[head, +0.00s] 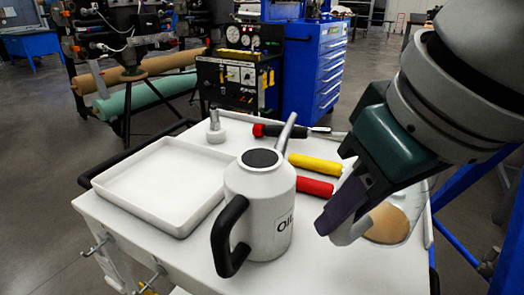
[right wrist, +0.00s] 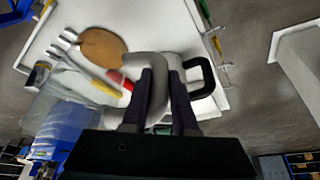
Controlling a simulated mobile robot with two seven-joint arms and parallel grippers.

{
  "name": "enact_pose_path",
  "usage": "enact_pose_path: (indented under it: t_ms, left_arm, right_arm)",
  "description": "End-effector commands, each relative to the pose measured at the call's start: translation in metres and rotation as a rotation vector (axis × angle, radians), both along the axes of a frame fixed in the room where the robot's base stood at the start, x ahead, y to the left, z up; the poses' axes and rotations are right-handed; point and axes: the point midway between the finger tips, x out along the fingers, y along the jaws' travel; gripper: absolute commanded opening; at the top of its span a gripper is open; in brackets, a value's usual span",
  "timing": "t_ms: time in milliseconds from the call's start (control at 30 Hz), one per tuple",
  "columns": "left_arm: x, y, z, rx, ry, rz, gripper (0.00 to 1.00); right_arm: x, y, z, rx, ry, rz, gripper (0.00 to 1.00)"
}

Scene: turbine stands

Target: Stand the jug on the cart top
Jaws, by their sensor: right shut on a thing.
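The white jug (head: 260,212), with a black handle and dark top, is upright on the white cart top (head: 360,268). Its handle points left and near, and its grey spout rises at the far right. In the right wrist view the black handle (right wrist: 207,78) shows right of the fingers. My right gripper (head: 334,224) is right of the jug, apart from it. The fingers (right wrist: 162,80) hide part of the jug in the wrist view. My left gripper is not in view.
An empty white tray (head: 150,185) lies left of the jug. A tan disc (head: 388,222) is at the right. The front right of the top is clear.

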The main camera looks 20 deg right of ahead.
Motion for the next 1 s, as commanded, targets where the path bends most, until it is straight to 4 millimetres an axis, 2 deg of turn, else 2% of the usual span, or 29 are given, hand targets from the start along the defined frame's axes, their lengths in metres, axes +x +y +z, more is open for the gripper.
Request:
enact_pose_path:
  t_ms: [267,600,767,1000]
  left_arm:
    - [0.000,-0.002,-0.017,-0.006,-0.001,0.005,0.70]
    - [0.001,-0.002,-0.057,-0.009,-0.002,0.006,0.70]
    - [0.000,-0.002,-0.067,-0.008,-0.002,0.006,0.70]
    - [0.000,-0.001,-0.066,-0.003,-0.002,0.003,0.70]
  right_arm:
    - [0.000,0.000,-0.024,0.000,0.001,-0.001,0.00]
    - [0.001,0.000,-0.073,0.000,-0.002,0.000,0.00]
    - [0.001,0.000,-0.082,0.000,-0.002,0.000,0.00]
    - [0.000,0.000,-0.081,0.000,-0.001,0.000,0.00]
